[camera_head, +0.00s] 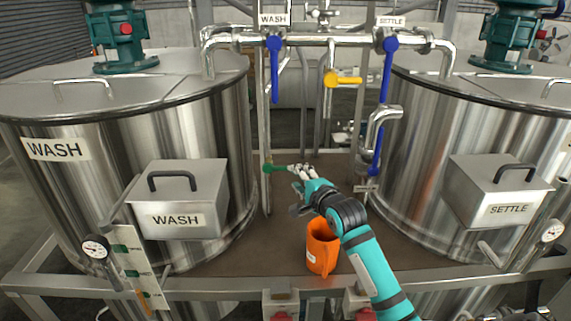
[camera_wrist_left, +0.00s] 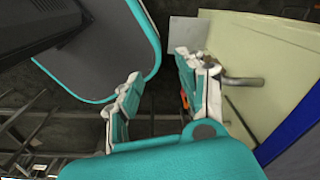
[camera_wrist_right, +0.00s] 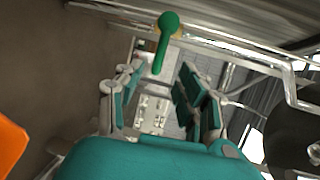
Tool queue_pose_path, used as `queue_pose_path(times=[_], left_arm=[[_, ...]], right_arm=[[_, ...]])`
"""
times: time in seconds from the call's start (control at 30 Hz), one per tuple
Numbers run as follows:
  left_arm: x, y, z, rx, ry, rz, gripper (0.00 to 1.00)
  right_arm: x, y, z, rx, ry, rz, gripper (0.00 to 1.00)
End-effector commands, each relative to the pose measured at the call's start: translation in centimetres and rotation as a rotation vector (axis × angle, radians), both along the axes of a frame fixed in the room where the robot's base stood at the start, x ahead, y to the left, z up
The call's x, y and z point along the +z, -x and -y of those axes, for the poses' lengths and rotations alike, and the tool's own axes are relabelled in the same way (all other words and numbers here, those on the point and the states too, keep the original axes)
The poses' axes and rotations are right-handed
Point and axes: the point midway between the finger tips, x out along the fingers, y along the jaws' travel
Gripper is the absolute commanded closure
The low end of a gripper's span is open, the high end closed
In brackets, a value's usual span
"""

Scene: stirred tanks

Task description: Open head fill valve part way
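A valve with a green lever handle (camera_head: 279,168) sits on the thin upright pipe beside the wash tank. The green handle also shows in the right wrist view (camera_wrist_right: 165,42), beyond and between my right fingertips in the picture. My right gripper (camera_head: 299,172) is just right of that handle, with its fingers apart and nothing held. Whether it touches the handle I cannot tell. A valve with a yellow lever (camera_head: 347,80) hangs under the top pipe, its lever pointing right. No label marks either valve as the head fill valve. My left gripper (camera_wrist_left: 163,88) is open and empty.
An orange mug (camera_head: 321,248) stands on the brown deck (camera_head: 250,253) beside my right arm. Blue levers hang down under the WASH sign (camera_head: 273,19) and SETTLE sign (camera_head: 391,21). The wash tank (camera_head: 90,120) and settle tank (camera_head: 490,125) flank the gap. Pipes crowd the middle.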

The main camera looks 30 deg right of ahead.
Motion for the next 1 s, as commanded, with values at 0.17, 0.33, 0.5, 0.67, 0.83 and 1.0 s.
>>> queue_pose_path(times=[0.17,0.33,0.5,0.67,0.83,1.0], left_arm=[[1.5,-1.5,0.1,0.0,0.002,0.021,0.6],[2.4,-3.7,0.4,-0.001,0.007,0.057,0.6],[2.6,-3.4,0.5,0.0,0.008,0.051,0.6],[2.6,-2.4,0.6,0.001,0.008,0.036,0.6],[2.5,-2.0,0.6,0.001,0.008,0.029,0.6],[2.5,-2.0,0.5,0.001,0.008,0.03,0.6]], right_arm=[[-0.4,-3.9,0.6,0.0,0.0,-0.001,0.62],[-1.0,-6.5,1.0,0.0,0.001,0.0,0.62],[-1.4,-7.8,1.2,-0.001,0.001,-0.001,0.62],[-1.5,-8.2,1.2,0.0,0.001,0.001,0.62],[-1.5,-8.1,1.2,0.0,0.001,0.0,0.62],[-1.5,-8.1,1.2,0.0,0.001,0.0,0.81]])
